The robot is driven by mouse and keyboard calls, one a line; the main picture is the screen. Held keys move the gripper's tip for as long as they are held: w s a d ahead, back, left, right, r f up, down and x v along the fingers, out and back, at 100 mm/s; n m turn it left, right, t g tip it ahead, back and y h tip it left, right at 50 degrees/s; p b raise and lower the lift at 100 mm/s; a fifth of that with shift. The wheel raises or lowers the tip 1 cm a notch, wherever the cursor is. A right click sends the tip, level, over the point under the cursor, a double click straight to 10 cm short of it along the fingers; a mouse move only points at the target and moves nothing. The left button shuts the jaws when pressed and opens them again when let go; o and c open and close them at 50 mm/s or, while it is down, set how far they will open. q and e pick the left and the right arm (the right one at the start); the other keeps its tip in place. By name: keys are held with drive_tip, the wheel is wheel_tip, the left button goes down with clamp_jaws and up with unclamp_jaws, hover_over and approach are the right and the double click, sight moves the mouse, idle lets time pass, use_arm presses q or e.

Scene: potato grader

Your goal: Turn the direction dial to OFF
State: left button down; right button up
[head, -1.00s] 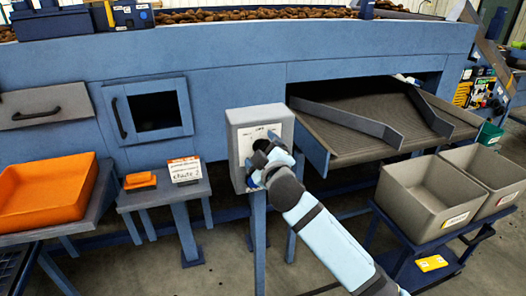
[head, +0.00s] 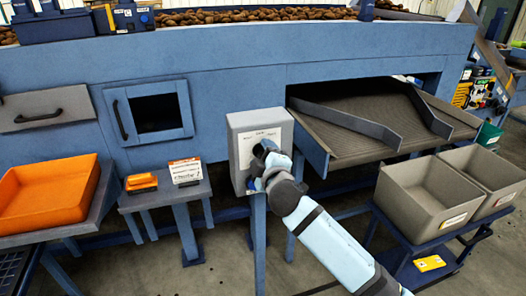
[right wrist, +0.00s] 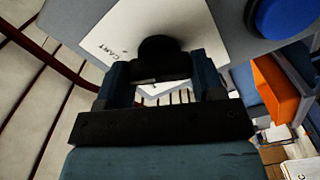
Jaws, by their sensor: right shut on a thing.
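The grey control box (head: 240,124) stands on posts in front of the blue machine, with a white label plate (head: 262,136) on its front. My right gripper (head: 259,165) is at the front of this box and covers much of the plate in the head view. In the right wrist view, my right gripper (right wrist: 160,72) is shut on the black direction dial (right wrist: 158,48), with a finger on each side of it. "CART" reads on the plate beside the dial. The dial's pointer and exact setting cannot be made out. My left gripper is not in view.
A blue round button (right wrist: 284,16) sits on the box near the dial. A small table (head: 140,200) with a card sign and an orange tray (head: 50,196) are to the left. Two grey bins (head: 425,200) stand on a cart to the right. A conveyor (head: 370,125) lies behind.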

drive_tip(key=n+p, duration=0.2)
drive_tip(key=n, duration=0.1)
drive_tip(key=shift+n+p, duration=0.3)
drive_tip(key=shift+n, duration=0.6)
drive_tip(key=shift+f, duration=0.1)
drive_tip(key=o, duration=0.9)
drive_tip(key=b+v, duration=0.1)
drive_tip(key=v, duration=1.3)
drive_tip(key=shift+b, duration=0.35)
